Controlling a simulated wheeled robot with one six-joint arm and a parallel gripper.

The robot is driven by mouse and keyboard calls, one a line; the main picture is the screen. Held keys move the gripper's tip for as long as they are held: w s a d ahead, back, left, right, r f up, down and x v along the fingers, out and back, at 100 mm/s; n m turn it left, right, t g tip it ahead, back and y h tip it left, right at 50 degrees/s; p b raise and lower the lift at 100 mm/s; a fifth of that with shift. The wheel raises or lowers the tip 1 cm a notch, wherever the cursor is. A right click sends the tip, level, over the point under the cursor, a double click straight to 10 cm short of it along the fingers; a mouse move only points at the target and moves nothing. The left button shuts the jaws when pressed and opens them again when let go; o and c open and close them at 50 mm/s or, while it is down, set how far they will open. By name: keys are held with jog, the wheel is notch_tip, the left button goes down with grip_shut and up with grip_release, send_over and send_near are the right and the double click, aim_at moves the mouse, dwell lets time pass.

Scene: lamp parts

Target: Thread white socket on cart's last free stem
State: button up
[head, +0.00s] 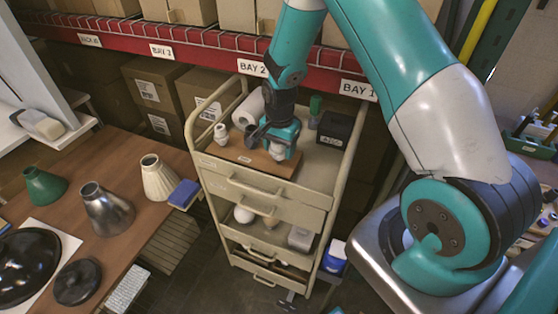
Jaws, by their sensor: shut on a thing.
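The cream cart (322,189) stands in the middle of the head view, in front of the shelving. A brown wooden board (246,157) lies on its top. My gripper (278,145) reaches down over the right part of the board, shut on a white socket (277,153) that shows just below the fingers. Its stem is hidden, so I cannot tell whether the socket is seated or just above. Another white socket-like piece (220,133) stands upright at the board's left end. A dark grey piece (252,137) stands between them.
A white roll (247,107), a green-capped bottle (315,111) and a black box (335,129) sit at the cart's back. The wooden table (131,246) at left holds green, silver and cream shades. Red-edged shelving with boxes stands close behind.

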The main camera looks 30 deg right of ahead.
jog(key=shift+f+b, duration=0.5)
jog(key=shift+f, duration=0.25)
dwell(1.0)
jog(key=o, duration=0.4)
jog(key=c, duration=0.6)
jog(key=shift+s+f, duration=0.15)
jog(key=m, duration=0.3)
jog(key=shift+s+f+m+b, duration=0.1)
jog(key=shift+m+b, duration=0.2)
jog(key=shift+m, duration=0.1)
jog(key=m, duration=0.3)
